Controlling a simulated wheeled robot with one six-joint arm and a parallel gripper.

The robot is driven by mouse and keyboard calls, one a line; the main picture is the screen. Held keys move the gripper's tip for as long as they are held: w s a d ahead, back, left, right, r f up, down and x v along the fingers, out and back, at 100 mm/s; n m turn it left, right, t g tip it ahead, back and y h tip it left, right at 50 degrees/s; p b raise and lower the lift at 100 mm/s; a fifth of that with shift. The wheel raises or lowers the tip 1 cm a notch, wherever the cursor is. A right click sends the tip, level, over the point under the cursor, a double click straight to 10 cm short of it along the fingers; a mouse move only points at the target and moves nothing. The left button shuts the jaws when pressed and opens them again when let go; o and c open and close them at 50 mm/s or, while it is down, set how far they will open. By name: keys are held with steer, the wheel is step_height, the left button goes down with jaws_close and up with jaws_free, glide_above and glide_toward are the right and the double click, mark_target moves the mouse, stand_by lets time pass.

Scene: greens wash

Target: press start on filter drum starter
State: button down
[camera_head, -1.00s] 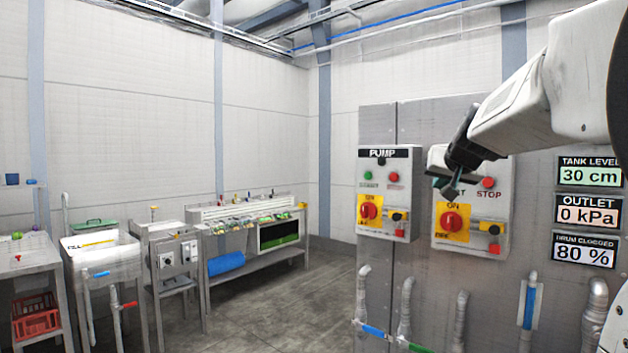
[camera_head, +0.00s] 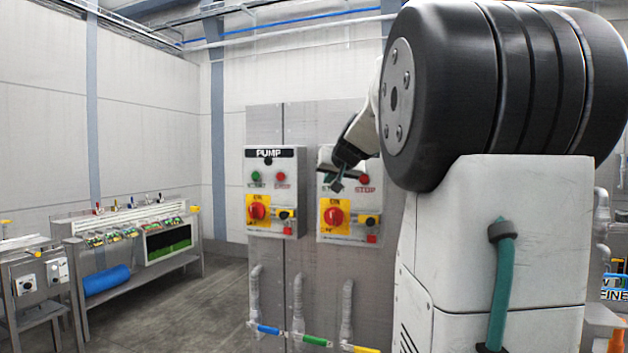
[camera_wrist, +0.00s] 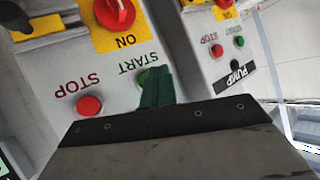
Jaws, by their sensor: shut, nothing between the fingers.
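The right-hand starter box (camera_head: 350,205) is on the grey cabinet; my arm hides its name plate. It has a red STOP button (camera_head: 364,179), a yellow plate with a red rotary switch (camera_head: 333,216), and a green START button, mostly hidden by my gripper. My gripper (camera_head: 337,186) is shut and empty, in front of the START button. In the wrist view, the green fingertips (camera_wrist: 157,88) cover most of the START button (camera_wrist: 143,77); I cannot tell whether they touch it. The STOP button (camera_wrist: 89,105) is beside it, clear of the fingers.
The PUMP starter box (camera_head: 272,190) is close on the left, with its own green and red buttons. A bench (camera_head: 135,245) stands at the left, with open floor between.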

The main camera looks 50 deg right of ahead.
steer(key=shift+w+d, duration=0.3)
steer(key=shift+d, duration=0.45)
steer(key=shift+d, duration=0.1)
stand_by(1.5)
steer(key=shift+w+d, duration=0.15)
steer(key=shift+d, duration=0.1)
